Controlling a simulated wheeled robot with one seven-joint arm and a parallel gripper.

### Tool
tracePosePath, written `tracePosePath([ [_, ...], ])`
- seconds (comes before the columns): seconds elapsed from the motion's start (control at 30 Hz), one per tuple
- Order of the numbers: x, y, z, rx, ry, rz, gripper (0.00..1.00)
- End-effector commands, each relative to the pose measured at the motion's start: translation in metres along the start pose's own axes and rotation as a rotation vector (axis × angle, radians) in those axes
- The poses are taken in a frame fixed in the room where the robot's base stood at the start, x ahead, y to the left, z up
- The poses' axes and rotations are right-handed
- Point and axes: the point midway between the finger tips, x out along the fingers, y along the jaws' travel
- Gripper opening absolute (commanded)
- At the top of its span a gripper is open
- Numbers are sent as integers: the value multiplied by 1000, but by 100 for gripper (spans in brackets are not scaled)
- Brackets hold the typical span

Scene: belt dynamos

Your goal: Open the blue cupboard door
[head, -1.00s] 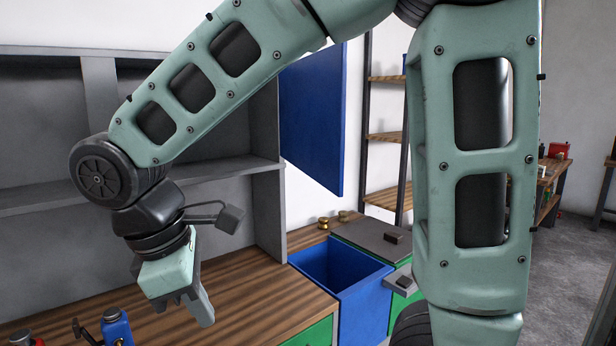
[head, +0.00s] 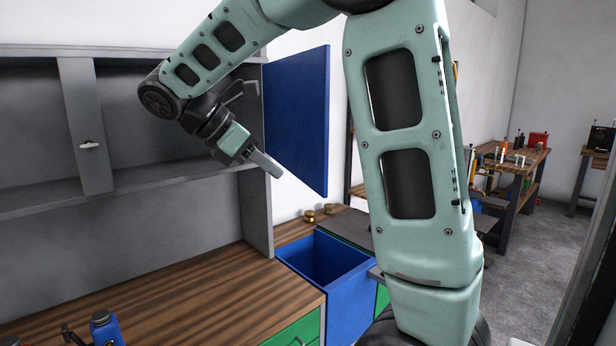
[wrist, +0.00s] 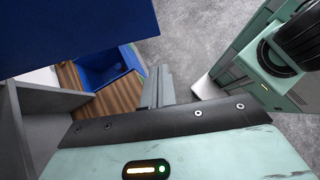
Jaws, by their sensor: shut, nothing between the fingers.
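The blue cupboard door (head: 298,120) stands swung out from the right end of the grey wall cupboard (head: 70,190), with its broad face toward the head camera. In the wrist view the blue door (wrist: 75,22) fills the top left. My gripper (head: 272,168) is shut and empty, by the lower left part of the door in the head view. The shut fingers also show in the wrist view (wrist: 158,88), apart from the door in that picture. I see no handle on the visible face of the door. The cupboard's right shelf space is partly hidden by my arm.
A blue open bin or drawer (head: 345,285) stands below the door, beside the wooden worktop (head: 190,300). Brass pieces (head: 310,215) sit behind it. A blue bottle (head: 105,328) stands at the worktop's front left. A workbench (head: 515,160) with tools is far right.

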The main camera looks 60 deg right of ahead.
Motion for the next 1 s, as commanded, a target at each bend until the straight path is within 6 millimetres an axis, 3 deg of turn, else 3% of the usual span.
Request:
tracePosePath([
  [0.27, 56, -1, 2, -1, 0, -4, 0],
  [0.4, 69, -1, 18, 3, 0, -2, 0],
  [0.63, 82, 0, 27, 3, 1, 1, 0],
  [1.0, 83, 1, 27, 2, 1, 3, 0],
])
